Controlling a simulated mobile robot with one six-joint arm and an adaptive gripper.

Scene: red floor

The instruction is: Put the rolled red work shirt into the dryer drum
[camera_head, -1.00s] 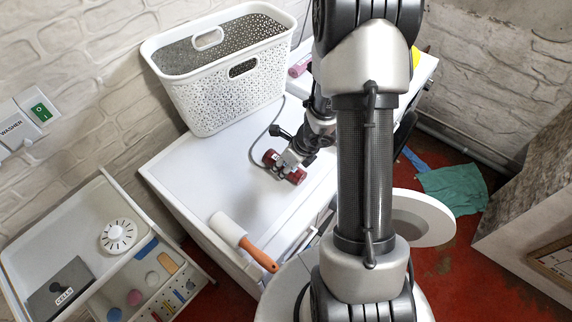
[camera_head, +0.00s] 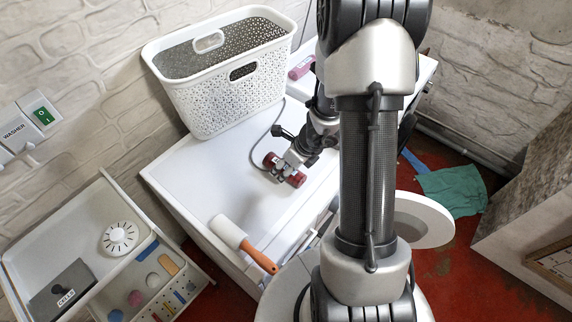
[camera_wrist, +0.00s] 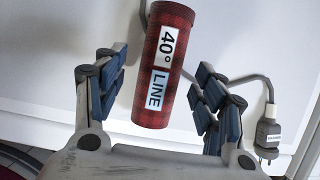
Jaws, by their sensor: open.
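The rolled red work shirt is a red-and-black plaid roll (camera_head: 298,179) lying on the white machine top (camera_head: 215,170). In the wrist view the roll (camera_wrist: 150,103) carries a label reading "40° LINE". My gripper (camera_wrist: 162,78) is open, with blue-padded fingers on either side of the roll and gaps showing between. In the head view my gripper (camera_head: 285,168) is over the middle of the roll and partly hides it. A white ring (camera_head: 440,222), perhaps the round machine door, stands out behind my arm. The dryer drum is not visible.
A white perforated basket (camera_head: 215,95) stands at the back of the top. A lint roller (camera_head: 243,243) with an orange handle lies at the front edge. A grey cable with a plug (camera_wrist: 268,130) lies right of the roll. A green cloth (camera_head: 453,190) is on the red floor.

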